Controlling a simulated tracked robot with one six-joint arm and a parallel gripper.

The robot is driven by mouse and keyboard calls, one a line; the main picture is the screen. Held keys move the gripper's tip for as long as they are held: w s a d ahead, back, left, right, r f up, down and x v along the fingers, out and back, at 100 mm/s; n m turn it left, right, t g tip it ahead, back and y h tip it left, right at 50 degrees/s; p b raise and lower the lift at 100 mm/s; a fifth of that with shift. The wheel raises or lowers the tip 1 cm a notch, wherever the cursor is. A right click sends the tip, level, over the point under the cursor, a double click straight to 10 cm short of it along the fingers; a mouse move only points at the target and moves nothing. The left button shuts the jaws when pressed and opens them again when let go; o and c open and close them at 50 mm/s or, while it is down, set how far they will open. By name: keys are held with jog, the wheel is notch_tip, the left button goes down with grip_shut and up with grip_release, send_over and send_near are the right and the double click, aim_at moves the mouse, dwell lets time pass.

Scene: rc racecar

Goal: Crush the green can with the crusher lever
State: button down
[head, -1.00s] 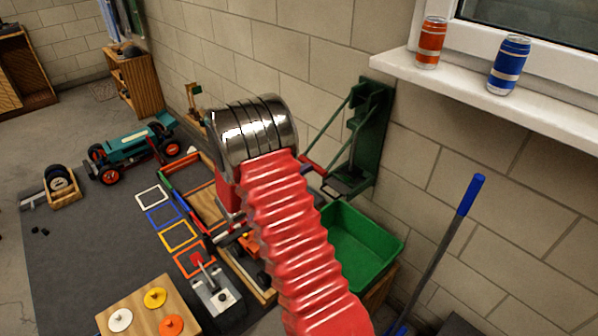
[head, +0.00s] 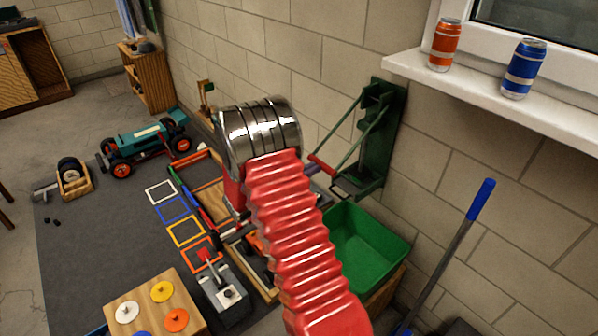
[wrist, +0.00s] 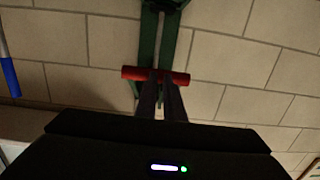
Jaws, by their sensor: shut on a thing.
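The green can crusher (head: 384,140) is fixed to the block wall, right of my red arm in the head view. Its lever slopes down to a red handle (head: 322,164). In the wrist view, my gripper (wrist: 161,78) is shut on the red handle (wrist: 133,73), which lies crosswise at the fingertips. Green rails of the crusher (wrist: 147,42) run up behind it. My arm hides most of the gripper in the head view. I cannot make out a green can in either view.
An orange can (head: 445,45) and a blue can (head: 524,69) stand on the white windowsill (head: 470,85). A green bin (head: 375,252) is below the crusher. A blue-handled pole (head: 450,245) leans at the right. A teal racecar (head: 145,140) is on the dark mat at left.

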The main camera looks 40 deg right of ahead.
jog(key=a+f, duration=0.6)
jog(key=a, duration=0.1)
jog(key=shift+w, duration=0.15)
dwell(0.5)
jog(key=c, duration=2.5)
grip_release()
jog(key=shift+a+f, duration=0.1)
